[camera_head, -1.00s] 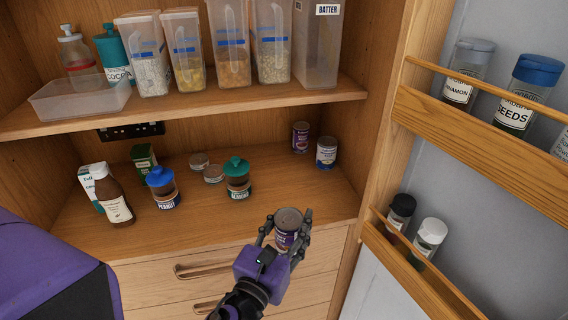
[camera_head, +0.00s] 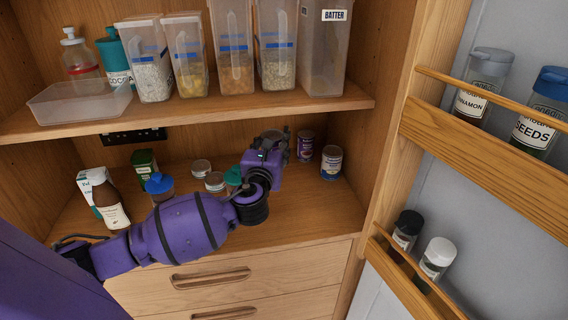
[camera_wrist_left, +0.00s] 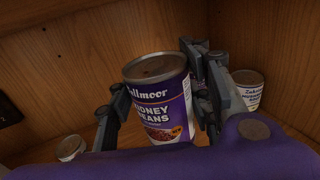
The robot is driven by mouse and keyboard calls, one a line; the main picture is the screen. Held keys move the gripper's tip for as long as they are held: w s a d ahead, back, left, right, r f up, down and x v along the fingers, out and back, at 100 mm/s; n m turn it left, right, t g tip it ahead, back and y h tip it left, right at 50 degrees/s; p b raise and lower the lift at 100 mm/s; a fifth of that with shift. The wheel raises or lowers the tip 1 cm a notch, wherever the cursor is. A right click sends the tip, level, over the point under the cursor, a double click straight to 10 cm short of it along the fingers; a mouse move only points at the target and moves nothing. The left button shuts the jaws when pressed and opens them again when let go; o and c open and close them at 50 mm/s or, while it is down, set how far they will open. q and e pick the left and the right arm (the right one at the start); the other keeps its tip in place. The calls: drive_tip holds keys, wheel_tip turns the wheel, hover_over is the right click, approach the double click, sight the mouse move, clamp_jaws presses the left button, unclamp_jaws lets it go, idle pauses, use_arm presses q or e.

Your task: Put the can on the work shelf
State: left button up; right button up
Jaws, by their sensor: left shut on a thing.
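The can is a purple kidney beans can (camera_wrist_left: 160,98) with a bare metal top, upright between the fingers of my left gripper (camera_wrist_left: 160,95) in the left wrist view. The fingers are shut on its sides. In the head view my left gripper (camera_head: 274,145) is over the back of the work shelf (camera_head: 300,222), beneath the upper shelf. The held can is hidden there behind the gripper and wrist. I cannot tell whether its base touches the board. My right gripper is not in view.
Just right of the gripper stand a purple can (camera_head: 305,146) and a white-labelled can (camera_head: 331,162), also in the wrist view (camera_wrist_left: 247,88). Small tins (camera_head: 201,168) and a green-lidded jar (camera_head: 233,178) are to its left. The upper shelf (camera_head: 200,112) hangs above. The shelf's front right is clear.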

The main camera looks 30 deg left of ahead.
use_arm(q)
drive_tip(key=w+f, duration=0.3)
drive_tip(key=w+a+f+b, duration=0.1)
drive_tip(key=w+f, duration=0.2)
drive_tip(key=f, duration=0.1)
drive_tip(key=w+f+b, duration=0.1)
drive_tip(key=w+f, duration=0.3)
drive_tip(key=shift+a+f, duration=0.2)
drive_tip(key=shift+a, duration=0.05)
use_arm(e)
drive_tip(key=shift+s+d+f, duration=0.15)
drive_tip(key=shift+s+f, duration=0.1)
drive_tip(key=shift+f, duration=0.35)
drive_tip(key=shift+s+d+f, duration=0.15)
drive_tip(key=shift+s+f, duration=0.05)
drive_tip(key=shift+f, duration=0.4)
use_arm(q)
drive_tip(key=shift+f, duration=0.1)
drive_tip(key=o, duration=1.2)
drive_tip(key=shift+o, duration=1.8)
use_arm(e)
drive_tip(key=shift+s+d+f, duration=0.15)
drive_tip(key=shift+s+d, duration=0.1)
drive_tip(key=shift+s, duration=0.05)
